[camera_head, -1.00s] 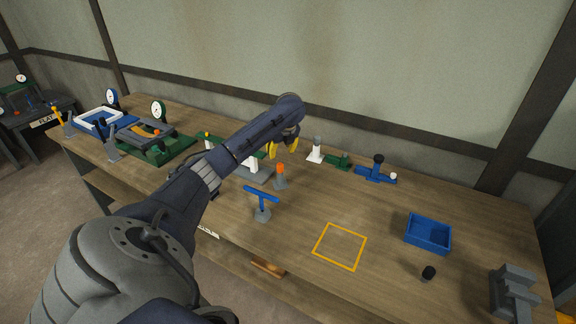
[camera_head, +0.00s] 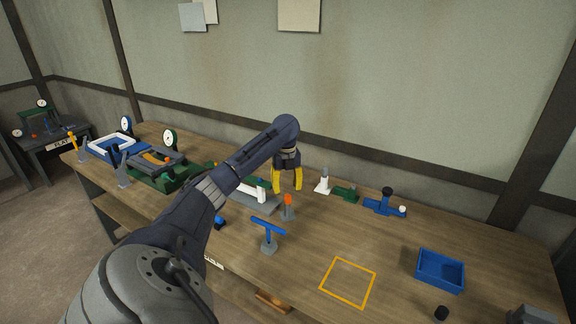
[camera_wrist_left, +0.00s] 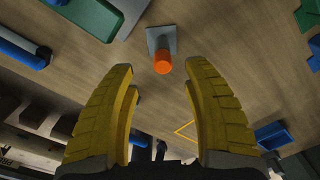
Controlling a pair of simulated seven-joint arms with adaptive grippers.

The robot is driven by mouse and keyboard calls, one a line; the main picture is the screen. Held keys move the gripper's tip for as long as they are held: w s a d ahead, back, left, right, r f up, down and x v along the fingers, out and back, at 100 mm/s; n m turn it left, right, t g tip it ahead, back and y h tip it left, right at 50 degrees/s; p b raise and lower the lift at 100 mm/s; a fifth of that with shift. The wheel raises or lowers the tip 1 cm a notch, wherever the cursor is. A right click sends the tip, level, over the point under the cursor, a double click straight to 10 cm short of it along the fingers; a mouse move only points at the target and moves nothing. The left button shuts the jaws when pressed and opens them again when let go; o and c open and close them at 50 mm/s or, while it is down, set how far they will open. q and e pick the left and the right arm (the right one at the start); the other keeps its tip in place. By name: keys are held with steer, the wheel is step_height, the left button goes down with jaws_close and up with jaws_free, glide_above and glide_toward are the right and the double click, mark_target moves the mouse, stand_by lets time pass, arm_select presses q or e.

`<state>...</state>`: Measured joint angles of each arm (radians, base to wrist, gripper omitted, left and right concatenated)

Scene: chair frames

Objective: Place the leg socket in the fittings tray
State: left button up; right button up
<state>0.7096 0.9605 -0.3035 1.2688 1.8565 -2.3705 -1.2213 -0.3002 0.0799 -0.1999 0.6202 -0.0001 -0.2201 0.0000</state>
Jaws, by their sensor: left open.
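A small dark cylinder (camera_head: 441,313), which may be the leg socket, stands on the bench at the lower right. The blue open-topped tray (camera_head: 440,271), apparently the fittings tray, is just behind it and looks empty; it also shows in the left wrist view (camera_wrist_left: 273,135). My left gripper (camera_head: 287,187) has its yellow fingers apart, pointing down, with nothing between them. It hangs near an orange-topped peg (camera_head: 288,201) on a grey base, far left of the tray. In the left wrist view the peg (camera_wrist_left: 162,62) lies beyond the open fingertips (camera_wrist_left: 160,85). My right gripper is out of view.
A yellow outlined square (camera_head: 348,283) marks bare bench left of the tray. White, green and blue fixtures (camera_head: 384,204) line the back. Gauges and frames crowd the left end.

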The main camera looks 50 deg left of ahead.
mark_target(288, 211)
arm_select(q)
step_height(288, 211, down, 7)
steer(key=shift+w+d+f, duration=0.1)
steer(key=shift+d+f, duration=0.05)
steer(key=shift+f, duration=0.9)
steer(key=shift+d+f, duration=0.15)
steer(key=shift+f, duration=0.9)
steer(key=shift+a+f, duration=0.1)
steer(key=shift+f, duration=0.55)
jaws_close()
